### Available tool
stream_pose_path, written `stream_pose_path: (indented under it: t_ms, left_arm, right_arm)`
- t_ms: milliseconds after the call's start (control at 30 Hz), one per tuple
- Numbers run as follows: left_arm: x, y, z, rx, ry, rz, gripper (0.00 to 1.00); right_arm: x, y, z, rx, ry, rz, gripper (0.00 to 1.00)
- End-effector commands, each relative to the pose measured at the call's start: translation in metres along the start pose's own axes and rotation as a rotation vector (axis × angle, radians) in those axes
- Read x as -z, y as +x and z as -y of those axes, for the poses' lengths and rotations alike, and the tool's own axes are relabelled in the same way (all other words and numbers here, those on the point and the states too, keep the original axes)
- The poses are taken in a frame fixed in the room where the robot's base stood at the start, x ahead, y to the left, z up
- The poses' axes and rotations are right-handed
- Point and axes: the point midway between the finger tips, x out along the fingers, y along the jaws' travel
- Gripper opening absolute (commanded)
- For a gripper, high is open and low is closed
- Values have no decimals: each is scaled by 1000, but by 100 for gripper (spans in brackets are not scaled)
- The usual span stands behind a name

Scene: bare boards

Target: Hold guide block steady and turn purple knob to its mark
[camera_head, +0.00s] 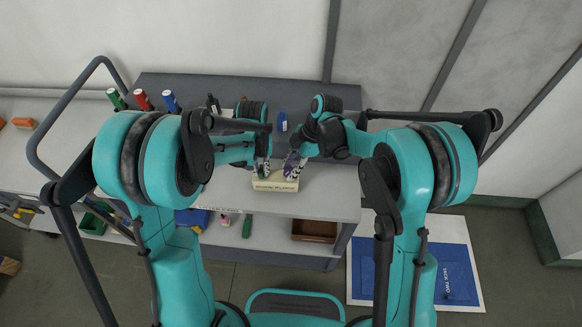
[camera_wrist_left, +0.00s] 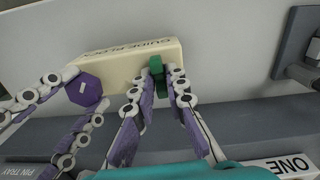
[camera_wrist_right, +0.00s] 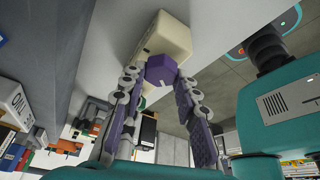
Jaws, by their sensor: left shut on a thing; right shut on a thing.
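The cream guide block (camera_head: 276,184) sits on the grey worktop, lettering on its side. It also shows in the left wrist view (camera_wrist_left: 122,64). The faceted purple knob (camera_wrist_left: 84,89) is at one end, a short white line on its face. A green grip (camera_wrist_left: 157,72) stands at the other end. My left gripper (camera_wrist_left: 164,84) is closed around the green grip. My right gripper (camera_wrist_right: 160,80) has its fingers on both sides of the purple knob, which shows in the right wrist view (camera_wrist_right: 160,69). I cannot make out the knob's target mark.
Green, red and blue handles (camera_head: 143,99) stand along the back left. A blue object (camera_head: 282,121) is behind the block. A brown tray (camera_head: 314,231) and a green-handled tool (camera_head: 247,226) lie on the lower shelf. My two grippers are close together.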

Motion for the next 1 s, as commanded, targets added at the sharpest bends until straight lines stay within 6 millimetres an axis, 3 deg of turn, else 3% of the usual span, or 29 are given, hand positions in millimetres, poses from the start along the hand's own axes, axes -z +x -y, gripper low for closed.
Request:
stream_pose_path:
  t_ms: [1000]
  left_arm:
    - [0, 0, 0, 0, 0, 1, 0]
  right_arm:
    - [2, 1, 5, -345, 832, 2, 2]
